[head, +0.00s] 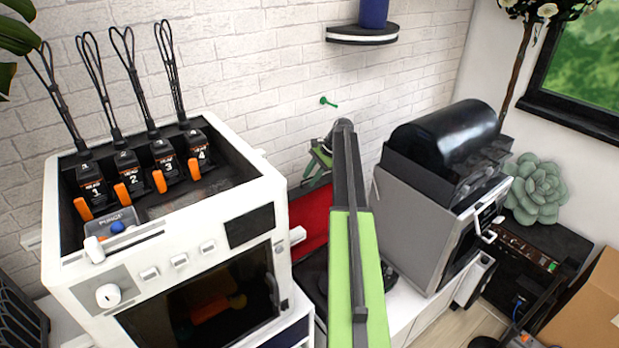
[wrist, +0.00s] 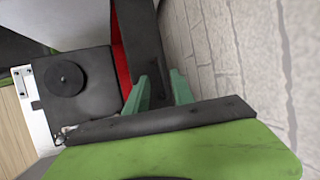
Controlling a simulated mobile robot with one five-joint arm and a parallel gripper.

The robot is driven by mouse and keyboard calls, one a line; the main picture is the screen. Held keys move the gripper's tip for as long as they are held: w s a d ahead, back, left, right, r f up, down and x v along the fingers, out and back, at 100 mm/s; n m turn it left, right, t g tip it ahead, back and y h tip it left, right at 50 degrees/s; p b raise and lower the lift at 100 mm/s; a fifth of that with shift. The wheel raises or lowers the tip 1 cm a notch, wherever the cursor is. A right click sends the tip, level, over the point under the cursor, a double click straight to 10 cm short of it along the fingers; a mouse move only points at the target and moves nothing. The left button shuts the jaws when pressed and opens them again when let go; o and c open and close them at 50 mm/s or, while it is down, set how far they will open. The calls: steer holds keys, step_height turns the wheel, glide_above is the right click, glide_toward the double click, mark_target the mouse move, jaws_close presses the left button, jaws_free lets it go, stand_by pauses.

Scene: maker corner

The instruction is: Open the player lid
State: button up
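A dark, flat unit with a round black disc, which looks like the player, shows in the wrist view (wrist: 88,92). In the head view, part of it (head: 312,275) shows behind my green and black arm, which hides its middle. A red surface (head: 311,213) lies beside it; I cannot tell whether this belongs to the player. I cannot clearly make out the lid or its state. My gripper (wrist: 162,88) has two green fingers that are apart, with a dark bar seen beyond them. In the head view, my gripper (head: 320,160) is near the brick wall, partly hidden by the arm.
A white printer-like machine (head: 270,190) stands close on the left. A grey machine with a dark rounded cover (head: 415,225) stands on the right. A small green hook (head: 326,102) and a dark shelf (head: 362,34) are on the wall. The room between the machines is narrow.

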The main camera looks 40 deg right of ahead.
steer(key=p+v, duration=1.5)
steer(key=v, duration=0.2)
steer(key=shift+d, duration=0.15)
steer(key=shift+s+r, duration=0.1)
steer(key=shift+s, duration=0.05)
